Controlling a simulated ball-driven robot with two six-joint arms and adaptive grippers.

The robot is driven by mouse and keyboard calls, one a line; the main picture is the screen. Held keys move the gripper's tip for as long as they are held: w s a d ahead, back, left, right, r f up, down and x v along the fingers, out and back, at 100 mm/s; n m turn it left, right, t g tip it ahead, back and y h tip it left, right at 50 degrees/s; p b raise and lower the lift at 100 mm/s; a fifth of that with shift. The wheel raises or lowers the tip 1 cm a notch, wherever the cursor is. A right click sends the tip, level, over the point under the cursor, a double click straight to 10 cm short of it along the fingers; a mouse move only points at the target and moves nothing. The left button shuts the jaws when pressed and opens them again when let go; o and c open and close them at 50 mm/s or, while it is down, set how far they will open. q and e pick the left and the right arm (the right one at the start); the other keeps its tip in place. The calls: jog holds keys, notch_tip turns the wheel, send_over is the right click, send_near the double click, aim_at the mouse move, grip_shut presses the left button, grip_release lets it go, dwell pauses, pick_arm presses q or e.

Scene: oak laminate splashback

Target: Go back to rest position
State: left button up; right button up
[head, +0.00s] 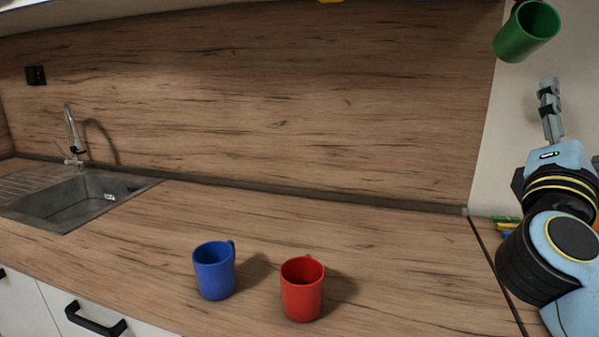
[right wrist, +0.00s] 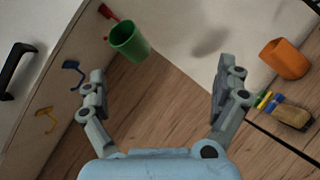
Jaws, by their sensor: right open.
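My right gripper (head: 550,108) is raised at the right side of the head view, below the hanging green mug (head: 526,33). In the right wrist view its two fingers (right wrist: 168,85) are spread wide with nothing between them. The green mug (right wrist: 130,42) shows beyond the left finger, apart from it, next to a red hook (right wrist: 108,12). How the mug's handle sits on the hook is not clear. My left gripper is not in view.
A blue mug (head: 214,271) and a red mug (head: 302,290) stand upright on the wooden counter (head: 400,260). A sink (head: 80,197) is at left. The right wrist view shows an empty blue hook (right wrist: 72,70), a yellow hook (right wrist: 47,118), an orange cup (right wrist: 286,59) and a brush (right wrist: 292,116).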

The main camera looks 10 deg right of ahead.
jog(key=s+a+f+m+g+y, duration=0.1)
jog(key=s+f+m+g+y, duration=0.3)
jog(key=f, duration=0.6)
jog(key=s+a+f+m+g+y, duration=0.1)
jog(key=s+f+m+y, duration=0.3)
jog(key=f, duration=0.6)
jog(key=s+a+f+m+g+y, duration=0.2)
jog(key=s+a+f+y, duration=0.25)
jog(key=a, duration=0.25)
jog(key=s+a+f+m+g+y, duration=0.2)
jog(key=s+a+f+m+y, duration=0.1)
jog(key=s+a+f+y, duration=0.25)
notch_tip(320, 180, down, 33)
jog(key=s+d+g+b, duration=0.1)
jog(key=d+g+b, duration=0.1)
jog(key=b, duration=0.5)
pick_arm(q)
notch_tip(320, 180, down, 12)
jog(key=s+b, duration=0.1)
jog(key=b, duration=0.4)
jog(key=shift+s+a, duration=0.2)
jog(key=shift+s, duration=0.1)
pick_arm(e)
jog(key=s+f+g, duration=0.1)
jog(key=s+f, duration=1.7)
jog(key=f, duration=0.2)
jog(key=shift+s+d, duration=0.15)
jog(key=shift+d, duration=0.05)
